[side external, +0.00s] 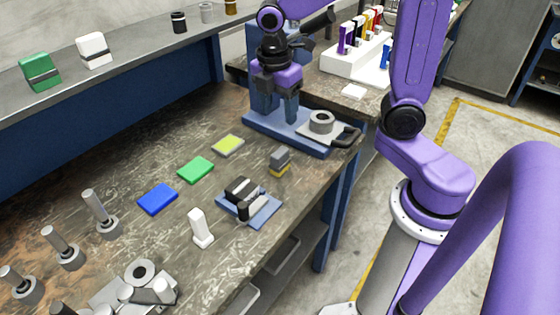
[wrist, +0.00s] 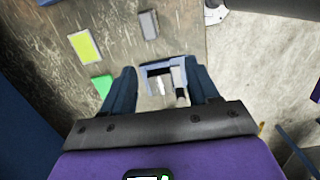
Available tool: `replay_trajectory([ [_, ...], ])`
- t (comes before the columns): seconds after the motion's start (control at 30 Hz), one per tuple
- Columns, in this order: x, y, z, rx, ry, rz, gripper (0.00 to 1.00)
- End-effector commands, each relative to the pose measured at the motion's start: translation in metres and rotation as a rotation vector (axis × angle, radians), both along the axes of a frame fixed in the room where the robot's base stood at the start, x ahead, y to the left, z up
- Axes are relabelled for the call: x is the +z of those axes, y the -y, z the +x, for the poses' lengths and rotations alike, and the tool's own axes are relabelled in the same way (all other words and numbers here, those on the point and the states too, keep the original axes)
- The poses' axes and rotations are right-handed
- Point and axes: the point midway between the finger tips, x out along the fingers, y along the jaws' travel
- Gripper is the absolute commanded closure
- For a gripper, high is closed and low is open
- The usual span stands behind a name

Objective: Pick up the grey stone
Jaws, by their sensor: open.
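A small grey block (side external: 280,157), which I take for the grey stone, sits on the bench with a yellowish lower edge. It also shows in the wrist view as a grey block (wrist: 149,25) near the top. My gripper (side external: 275,118) is open and empty, above and behind the block in the side view. In the wrist view its two blue fingers (wrist: 160,75) are apart, and the block lies beyond their tips, not between them. The exact gap to the block cannot be told.
A blue plate with a black and white device (side external: 262,208) stands close to the block. A blue stand with a grey ring (side external: 321,122) is behind it. Flat yellow (side external: 228,146), green (side external: 196,170) and blue (side external: 158,199) pieces lie left. A white upright piece (side external: 200,229) stands nearer.

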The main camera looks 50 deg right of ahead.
Motion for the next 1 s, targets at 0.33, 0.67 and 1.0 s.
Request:
replay_trajectory([
  [0.33, -0.01, 0.012, 0.016, 0.046, -0.02, -0.016, 0.4],
  [0.67, -0.07, 0.02, 0.016, 0.044, -0.022, -0.017, 0.4],
  [1.0, -0.115, 0.025, 0.016, 0.044, -0.017, -0.015, 0.4],
])
